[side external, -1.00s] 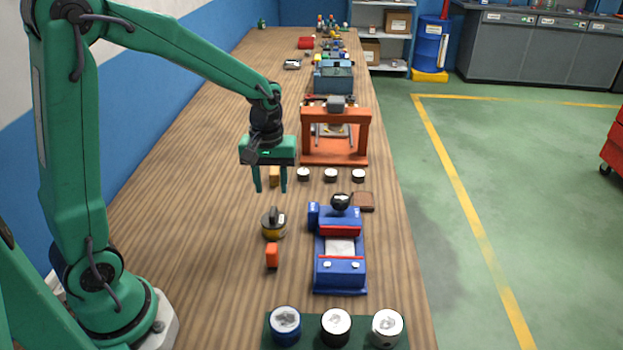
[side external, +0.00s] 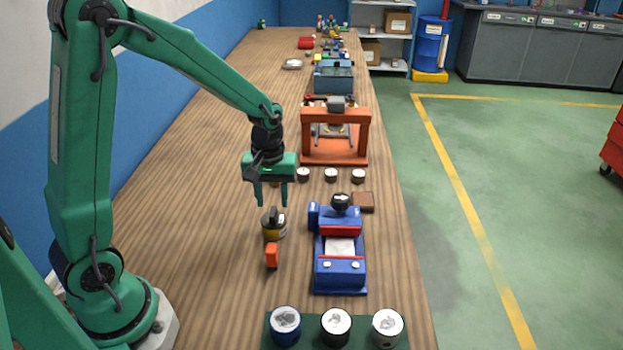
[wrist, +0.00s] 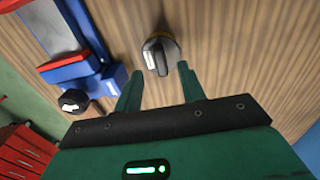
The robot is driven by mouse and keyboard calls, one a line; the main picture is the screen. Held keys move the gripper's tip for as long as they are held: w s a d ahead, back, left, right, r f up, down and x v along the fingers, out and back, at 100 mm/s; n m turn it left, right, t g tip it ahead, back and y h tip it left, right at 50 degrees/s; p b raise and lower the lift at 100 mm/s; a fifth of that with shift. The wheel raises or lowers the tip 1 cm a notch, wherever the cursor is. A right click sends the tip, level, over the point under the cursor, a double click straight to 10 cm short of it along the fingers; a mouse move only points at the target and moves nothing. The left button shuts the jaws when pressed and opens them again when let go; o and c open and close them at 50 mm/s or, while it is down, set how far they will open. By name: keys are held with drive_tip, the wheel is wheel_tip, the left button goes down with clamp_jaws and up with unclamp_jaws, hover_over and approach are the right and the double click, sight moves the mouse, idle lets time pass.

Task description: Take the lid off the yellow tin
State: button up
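The tin's body is mostly hidden under the lid in the wrist view.
Several small white-topped cans (side external: 330,175) and an orange press frame (side external: 335,135) are behind. The bench left of the tin is clear.

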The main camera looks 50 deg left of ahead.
sight(273, 211)
drive_tip(key=shift+f, duration=1.9)
drive_tip(key=shift+c, duration=0.2)
clamp_jaws()
